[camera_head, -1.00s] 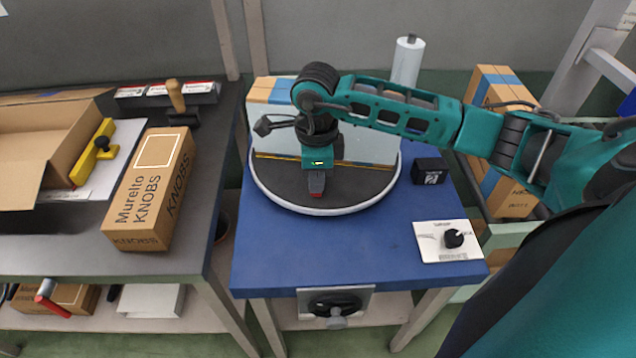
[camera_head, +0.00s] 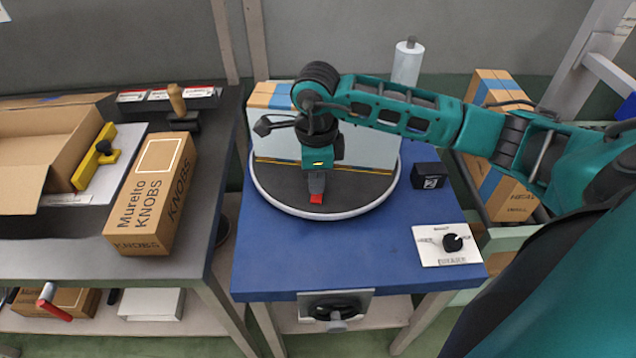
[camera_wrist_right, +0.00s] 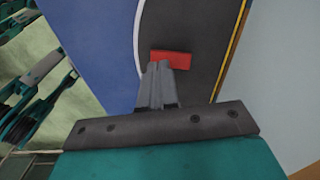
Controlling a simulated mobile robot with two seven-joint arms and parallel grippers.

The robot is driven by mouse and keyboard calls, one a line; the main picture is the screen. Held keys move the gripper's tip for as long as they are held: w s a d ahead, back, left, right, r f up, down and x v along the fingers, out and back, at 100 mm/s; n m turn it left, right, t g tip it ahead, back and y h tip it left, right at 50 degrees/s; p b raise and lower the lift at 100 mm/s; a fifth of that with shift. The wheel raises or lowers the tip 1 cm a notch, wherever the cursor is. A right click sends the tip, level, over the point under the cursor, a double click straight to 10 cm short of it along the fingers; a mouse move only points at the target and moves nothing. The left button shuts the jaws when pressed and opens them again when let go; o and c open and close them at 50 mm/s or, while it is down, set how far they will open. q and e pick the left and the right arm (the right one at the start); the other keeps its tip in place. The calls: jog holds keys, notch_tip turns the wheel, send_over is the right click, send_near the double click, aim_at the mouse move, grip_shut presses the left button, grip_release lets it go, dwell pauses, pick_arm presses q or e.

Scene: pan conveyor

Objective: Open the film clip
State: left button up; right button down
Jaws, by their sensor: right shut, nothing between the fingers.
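A small red block or tab (camera_head: 316,199) shows at the tips of my right gripper (camera_head: 316,190), over the dark top of the round turntable (camera_head: 345,197). I take it for the film clip, but cannot tell whether it is open or closed. In the right wrist view the red piece (camera_wrist_right: 171,59) lies across the ends of the grey fingers (camera_wrist_right: 158,72), which are together with nothing between them. They appear to touch or almost touch it. The fingers hide part of its near side. My left gripper is out of view.
A pale upright panel or wrapped load (camera_head: 370,145) stands on the turntable behind my gripper. A black box (camera_head: 429,175) and a white knob panel (camera_head: 447,245) are on the blue table (camera_head: 290,260). A white roll (camera_head: 407,62) stands behind. A KNOBS carton (camera_head: 150,195) is on the left bench.

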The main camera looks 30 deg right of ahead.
aim_at(317, 197)
notch_tip(317, 197, up, 5)
jog(key=p, duration=0.3)
dwell(0.7)
